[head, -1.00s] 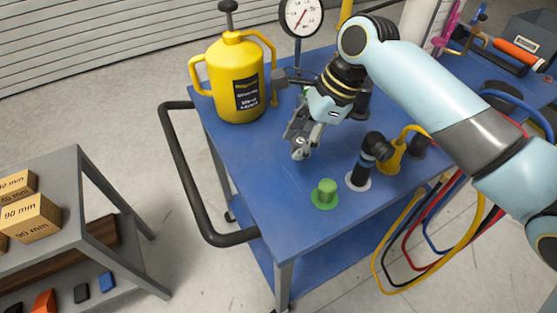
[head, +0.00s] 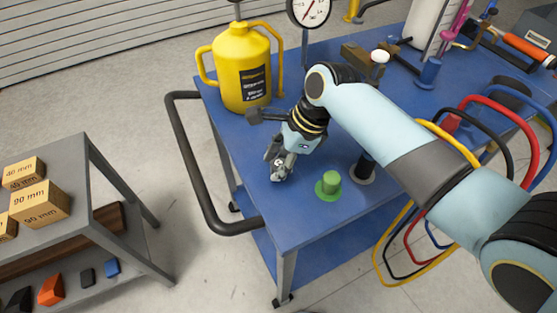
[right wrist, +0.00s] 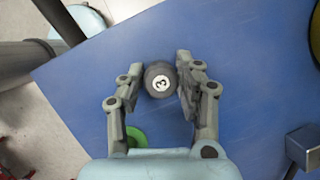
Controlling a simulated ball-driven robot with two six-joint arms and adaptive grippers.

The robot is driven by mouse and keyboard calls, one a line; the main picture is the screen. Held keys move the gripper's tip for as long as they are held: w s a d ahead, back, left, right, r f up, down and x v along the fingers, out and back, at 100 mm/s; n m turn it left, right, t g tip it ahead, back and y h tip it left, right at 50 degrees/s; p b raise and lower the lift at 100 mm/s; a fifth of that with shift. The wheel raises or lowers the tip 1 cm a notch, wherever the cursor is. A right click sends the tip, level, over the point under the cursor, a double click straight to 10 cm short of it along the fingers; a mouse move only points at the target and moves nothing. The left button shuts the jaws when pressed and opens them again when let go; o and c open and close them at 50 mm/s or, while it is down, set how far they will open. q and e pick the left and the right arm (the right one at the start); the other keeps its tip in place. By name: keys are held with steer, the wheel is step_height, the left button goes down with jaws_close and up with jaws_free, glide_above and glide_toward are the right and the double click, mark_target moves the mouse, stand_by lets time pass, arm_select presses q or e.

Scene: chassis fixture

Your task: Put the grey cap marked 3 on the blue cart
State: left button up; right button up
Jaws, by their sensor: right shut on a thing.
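The grey cap marked 3 (right wrist: 160,79) is a dark round piece with a white disc and a black 3, seen between my right fingertips in the right wrist view. My right gripper (head: 277,170) is shut on it, over the near left part of the blue cart top (head: 300,226). I cannot tell whether the cap touches the cart surface. In the right wrist view my right gripper (right wrist: 158,78) has a finger on each side of the cap, with the blue top (right wrist: 70,85) behind. My left gripper is not in view.
A green cap (head: 329,184) on a green flange stands right of the gripper, with a dark post (head: 362,172) farther right, partly behind my arm. A yellow can (head: 242,72) stands at the back left. A black handle (head: 190,165) borders the cart's left side.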

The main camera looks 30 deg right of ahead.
steer(key=o, duration=0.8)
steer(key=v, duration=1.2)
steer(key=shift+p, duration=0.3)
steer(key=shift+s, duration=0.1)
